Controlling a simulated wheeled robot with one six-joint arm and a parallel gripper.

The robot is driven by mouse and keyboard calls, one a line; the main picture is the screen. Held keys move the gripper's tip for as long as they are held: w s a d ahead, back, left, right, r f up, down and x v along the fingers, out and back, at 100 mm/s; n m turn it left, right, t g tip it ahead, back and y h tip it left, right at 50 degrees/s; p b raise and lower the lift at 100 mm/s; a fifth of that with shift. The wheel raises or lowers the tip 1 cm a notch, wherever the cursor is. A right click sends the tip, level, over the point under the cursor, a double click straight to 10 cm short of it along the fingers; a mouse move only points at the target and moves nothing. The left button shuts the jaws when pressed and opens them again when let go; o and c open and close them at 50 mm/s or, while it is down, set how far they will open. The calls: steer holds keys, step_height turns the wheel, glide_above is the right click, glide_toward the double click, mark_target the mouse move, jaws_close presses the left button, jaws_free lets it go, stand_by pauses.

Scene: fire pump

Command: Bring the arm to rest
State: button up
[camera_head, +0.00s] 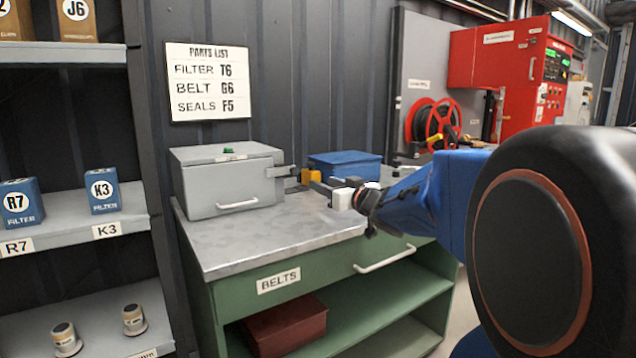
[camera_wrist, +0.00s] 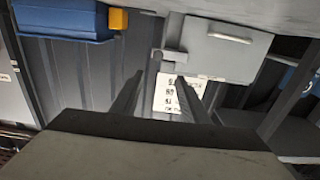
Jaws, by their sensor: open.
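My gripper (camera_head: 324,185) reaches in from the right over the green workbench (camera_head: 232,298), at the end of my blue arm. It is open and empty; its two dark fingers stand apart in the wrist view (camera_wrist: 160,79). A grey metal box (camera_head: 228,180) with a front handle and a small green piece on top stands on the bench, left of my gripper. It also shows at the upper right of the wrist view (camera_wrist: 226,45). A blue box (camera_head: 346,164) with an orange-yellow block (camera_head: 305,176) at its side lies behind the gripper.
The bench top (camera_head: 270,238) is clear in front. A drawer labelled BELTS (camera_head: 278,280) is shut, with a dark red box (camera_head: 286,328) below. Shelves with filter boxes (camera_head: 103,191) stand left. A parts list (camera_head: 208,82) hangs on the wall. A red cabinet (camera_head: 510,70) and hose reel (camera_head: 436,122) are behind.

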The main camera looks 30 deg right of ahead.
steer(key=shift+s, duration=0.55)
steer(key=s+a+f+g, duration=0.4)
steer(key=s+a+f, duration=0.2)
steer(key=s+f, duration=0.2)
steer(key=s+a+f+g, duration=0.4)
steer(key=s+a+f, duration=0.2)
steer(key=s, duration=0.7)
steer(key=s+a+f+g, duration=0.5)
steer(key=s+a+f, duration=0.1)
steer(key=s+f, duration=0.4)
steer(key=shift+s+a+h, duration=0.2)
steer(key=shift+s+h, duration=0.1)
